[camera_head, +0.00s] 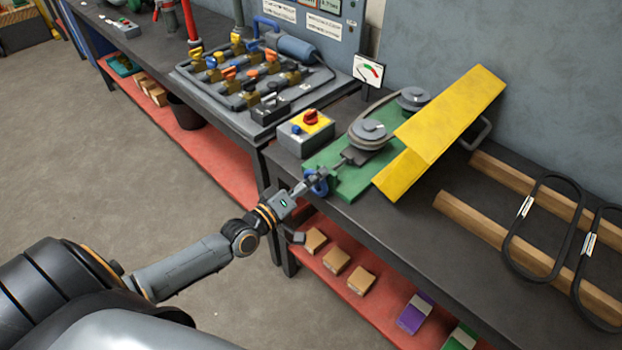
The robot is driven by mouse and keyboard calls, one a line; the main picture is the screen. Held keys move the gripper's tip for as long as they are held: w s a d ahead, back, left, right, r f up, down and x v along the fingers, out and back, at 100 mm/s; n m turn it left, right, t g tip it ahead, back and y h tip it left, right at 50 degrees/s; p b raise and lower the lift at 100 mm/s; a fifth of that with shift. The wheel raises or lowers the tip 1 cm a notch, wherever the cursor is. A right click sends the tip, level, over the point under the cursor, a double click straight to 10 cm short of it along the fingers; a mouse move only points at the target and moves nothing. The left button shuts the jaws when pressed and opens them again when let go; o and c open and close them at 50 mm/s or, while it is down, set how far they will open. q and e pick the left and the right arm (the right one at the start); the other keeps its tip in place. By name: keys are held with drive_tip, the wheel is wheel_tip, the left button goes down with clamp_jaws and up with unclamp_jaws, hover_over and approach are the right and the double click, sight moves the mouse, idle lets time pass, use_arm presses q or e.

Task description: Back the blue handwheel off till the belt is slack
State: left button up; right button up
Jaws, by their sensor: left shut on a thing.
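The blue handwheel (318,183) sits at the front end of a screw on the green base plate (356,182), near the bench's front edge. My left gripper (309,185) is shut on the handwheel and partly covers it. Behind the wheel, the screw runs to a dark slide under a grey pulley (370,133). A second grey pulley (412,98) stands farther back. The dark belt (372,108) runs between the pulleys; its tension is hard to tell. My right gripper is out of view.
A yellow guard (440,130) stands right of the pulleys. A switch box (306,132) with a red and yellow knob is close on the left. A dial gauge (368,70) stands behind. Spare belts (541,230) lie over wooden rails at the right.

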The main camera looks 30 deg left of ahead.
use_arm(q)
drive_tip(key=shift+s+d+f, duration=0.35)
drive_tip(key=shift+d+f, duration=0.2)
drive_tip(key=shift+f, duration=0.15)
drive_tip(key=o, duration=1.2)
drive_tip(key=shift+d, duration=0.1)
drive_tip(key=shift+c, duration=0.2)
drive_tip(key=shift+f, duration=0.1)
drive_tip(key=shift+w+a+r, duration=0.25)
drive_tip(key=shift+a+r, duration=0.1)
drive_tip(key=shift+r, duration=0.15)
drive_tip(key=p+v, duration=0.4)
drive_tip(key=v, duration=1.1)
drive_tip(key=shift+s+a+r+p, duration=0.15)
drive_tip(key=shift+a+r+p, duration=0.2)
drive_tip(key=shift+r, duration=0.2)
